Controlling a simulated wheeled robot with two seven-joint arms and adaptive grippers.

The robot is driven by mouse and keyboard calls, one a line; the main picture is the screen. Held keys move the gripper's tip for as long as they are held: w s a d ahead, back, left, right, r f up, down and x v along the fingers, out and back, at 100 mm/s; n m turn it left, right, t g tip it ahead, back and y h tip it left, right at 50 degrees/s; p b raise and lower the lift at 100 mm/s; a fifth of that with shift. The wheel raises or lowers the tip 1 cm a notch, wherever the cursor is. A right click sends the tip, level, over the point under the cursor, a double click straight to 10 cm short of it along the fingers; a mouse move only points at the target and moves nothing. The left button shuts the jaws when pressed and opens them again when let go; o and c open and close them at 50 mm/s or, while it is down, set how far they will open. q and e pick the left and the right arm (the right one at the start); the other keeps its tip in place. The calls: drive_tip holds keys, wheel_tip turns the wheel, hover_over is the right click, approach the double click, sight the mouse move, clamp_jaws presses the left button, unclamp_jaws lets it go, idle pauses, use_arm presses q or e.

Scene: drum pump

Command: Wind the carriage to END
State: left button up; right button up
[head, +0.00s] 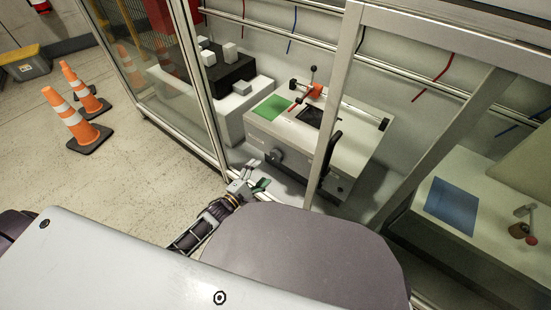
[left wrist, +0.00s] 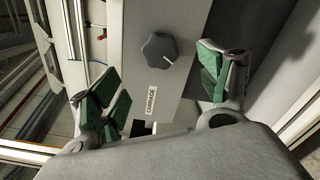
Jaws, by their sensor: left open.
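A grey box-shaped machine (head: 300,148) stands inside the framed enclosure. A dark lobed knob (head: 276,156) sits on its front face. In the left wrist view the knob (left wrist: 158,47) has a pale pointer line, and a label (left wrist: 151,101) below reads CARRIAGE. An orange-red block (head: 316,90) sits on a rod across the machine's top; no END mark is readable. My left gripper (head: 260,176) is in front of the knob, empty. Its green-padded fingers (left wrist: 160,88) are spread either side of the label, apart from the knob. My right gripper is not in view.
Enclosure posts (head: 330,120) frame the opening. A white unit with a black top (head: 228,70) stands left of the machine. A bench with a blue panel (head: 452,205) is at right. Orange cones (head: 70,115) stand on the open floor at left.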

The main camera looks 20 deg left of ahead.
sight(275, 157)
use_arm(q)
drive_tip(key=shift+b+x, duration=1.95)
drive_tip(key=shift+x, duration=3.25)
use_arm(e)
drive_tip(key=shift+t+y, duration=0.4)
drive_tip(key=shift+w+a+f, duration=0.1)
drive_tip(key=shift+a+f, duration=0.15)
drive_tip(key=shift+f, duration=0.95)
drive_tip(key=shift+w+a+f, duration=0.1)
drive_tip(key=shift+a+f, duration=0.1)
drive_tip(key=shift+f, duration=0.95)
use_arm(q)
drive_tip(key=c, duration=1)
drive_tip(key=shift+m+p, duration=0.3)
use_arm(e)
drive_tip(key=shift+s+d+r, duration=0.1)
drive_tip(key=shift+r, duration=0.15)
